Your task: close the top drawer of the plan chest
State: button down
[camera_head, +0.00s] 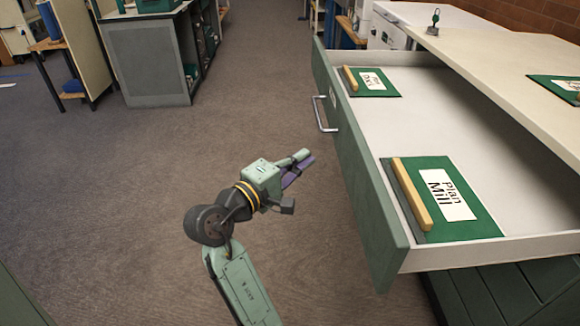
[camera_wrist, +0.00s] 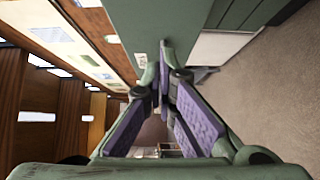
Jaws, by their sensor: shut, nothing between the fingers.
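The top drawer (camera_head: 360,165) of the plan chest is pulled well out, its green front facing left and its pale inside showing. A metal bar handle (camera_head: 322,115) sits on the drawer front. My gripper (camera_head: 307,157) is to the left of the drawer front, below and nearer than the handle, its fingers pointing towards the front. It looks apart from the front, though the exact gap is hard to judge. In the wrist view my gripper (camera_wrist: 166,62) has its purple-padded fingers together at the tips with nothing between them.
In the drawer lie two green folders, "Plan Mill" (camera_head: 460,205) and "Plan Dixi" (camera_head: 378,82), each with a wooden bar. The pale chest top (camera_head: 500,65) overhangs the drawer and holds another green folder (camera_head: 560,84). A grey cabinet (camera_head: 150,60) stands back left. The floor left is clear.

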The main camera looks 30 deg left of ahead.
aim_at(342, 141)
jog(key=shift+w+d+p, duration=0.1)
jog(key=shift+w+d, duration=0.55)
jog(key=shift+w, duration=0.3)
jog(key=shift+w+d+p, duration=0.15)
jog(key=shift+w+d, duration=0.55)
jog(key=shift+w, duration=0.2)
jog(key=shift+w+d+p, duration=0.1)
jog(key=shift+w+d, duration=0.55)
jog(key=shift+w, duration=0.3)
